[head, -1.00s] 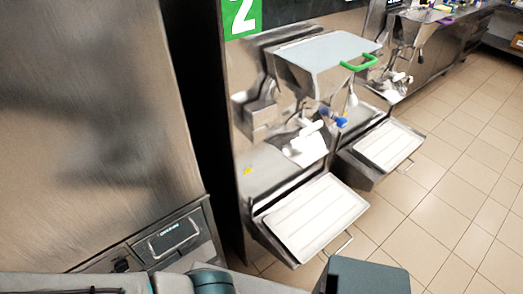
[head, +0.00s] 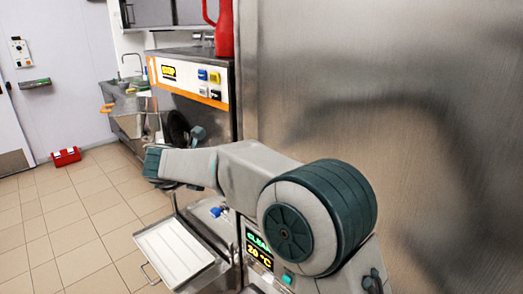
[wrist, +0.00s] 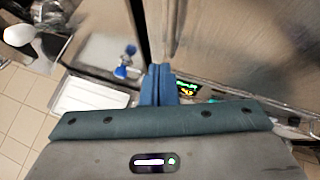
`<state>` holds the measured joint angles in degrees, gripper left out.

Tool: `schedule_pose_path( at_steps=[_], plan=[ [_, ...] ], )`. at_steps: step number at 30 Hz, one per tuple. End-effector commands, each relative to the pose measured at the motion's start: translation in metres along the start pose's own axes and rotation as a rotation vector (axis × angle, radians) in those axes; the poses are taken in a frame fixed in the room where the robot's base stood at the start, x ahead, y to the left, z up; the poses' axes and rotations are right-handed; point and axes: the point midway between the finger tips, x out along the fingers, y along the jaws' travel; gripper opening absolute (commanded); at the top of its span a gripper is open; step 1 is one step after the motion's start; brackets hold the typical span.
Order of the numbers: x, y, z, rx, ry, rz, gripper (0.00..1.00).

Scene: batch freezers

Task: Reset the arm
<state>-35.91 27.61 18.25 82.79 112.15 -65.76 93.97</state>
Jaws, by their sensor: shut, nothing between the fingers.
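My gripper shows in the wrist view (wrist: 158,84), its two blue fingers pressed together with nothing between them. In the head view my arm reaches out to the left in front of a steel machine, and the fingers themselves cannot be made out there. A tall brushed-steel panel (head: 420,60) fills the right side of the head view behind my arm. A green and yellow display reading "20 °C" (head: 260,252) sits below the arm and also shows close to the fingers in the wrist view (wrist: 187,89).
A machine with a "STOP" label (head: 168,72) carries a red jug (head: 222,32). A pale tray (head: 175,250) juts out low below my arm. A red box (head: 66,156) lies on the tiled floor, which is mostly clear at left. A sink (head: 122,88) stands farther back.

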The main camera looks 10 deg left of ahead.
Motion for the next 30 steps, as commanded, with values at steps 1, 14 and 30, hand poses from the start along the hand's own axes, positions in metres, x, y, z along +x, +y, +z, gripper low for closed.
schedule_pose_path(
  at_steps=[1, 14, 30],
  plan=[
    [0.001, -0.012, 0.028, -0.078, -0.079, 0.044, 0.0],
    [-0.038, -0.106, 0.114, -1.308, -0.659, 0.263, 0.0],
    [-0.072, -0.349, -0.112, -2.923, -0.491, 0.749, 0.0]
  ],
)
